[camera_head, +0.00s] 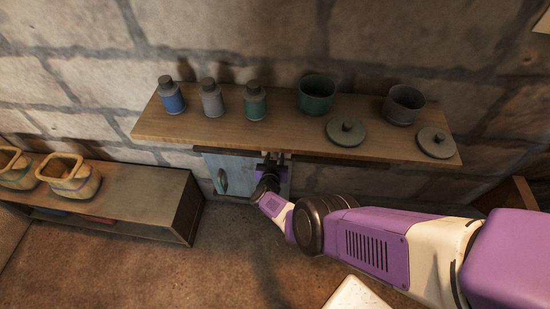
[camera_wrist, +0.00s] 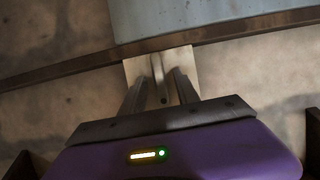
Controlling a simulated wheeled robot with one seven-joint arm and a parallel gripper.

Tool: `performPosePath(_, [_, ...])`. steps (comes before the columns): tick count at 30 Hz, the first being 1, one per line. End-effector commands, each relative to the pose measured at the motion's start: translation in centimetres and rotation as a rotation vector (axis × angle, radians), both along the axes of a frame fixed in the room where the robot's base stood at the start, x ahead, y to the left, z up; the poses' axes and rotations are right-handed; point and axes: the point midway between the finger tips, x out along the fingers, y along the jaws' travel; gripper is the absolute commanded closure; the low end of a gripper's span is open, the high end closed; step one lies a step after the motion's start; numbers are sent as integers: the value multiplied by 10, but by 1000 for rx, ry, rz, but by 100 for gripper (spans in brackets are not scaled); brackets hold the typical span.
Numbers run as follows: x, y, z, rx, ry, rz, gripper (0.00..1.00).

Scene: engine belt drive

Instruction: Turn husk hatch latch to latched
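The husk hatch appears to be the pale blue panel (camera_head: 225,168) under the wall shelf, with a dark oval handle (camera_head: 222,180). It also shows along the top of the wrist view (camera_wrist: 215,15), above a dark frame bar. A pale metal plate (camera_wrist: 135,70) with a narrow upright lever (camera_wrist: 158,72), seemingly the latch, sits across that bar. My gripper (camera_head: 272,160) is at the panel's right side. In the wrist view my gripper (camera_wrist: 162,80) has its fingers apart, one on each side of the lever. Whether they touch it is unclear.
A wooden shelf (camera_head: 290,140) overhangs the hatch and my gripper, holding several bottles, two pots and two lids. A low bench (camera_head: 140,195) with woven-looking baskets (camera_head: 72,178) stands at left. The floor (camera_head: 235,250) in front is mostly clear.

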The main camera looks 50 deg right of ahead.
Motion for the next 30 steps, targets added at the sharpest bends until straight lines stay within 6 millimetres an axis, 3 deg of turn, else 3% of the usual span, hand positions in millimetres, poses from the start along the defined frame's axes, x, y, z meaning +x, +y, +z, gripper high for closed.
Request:
performPosePath(8, [-5, 9, 7, 1, 0, 2, 63])
performPosePath(21, [-37, 50, 29, 1, 1, 2, 63])
performPosePath(30, [-44, 57, 30, 0, 0, -1, 63])
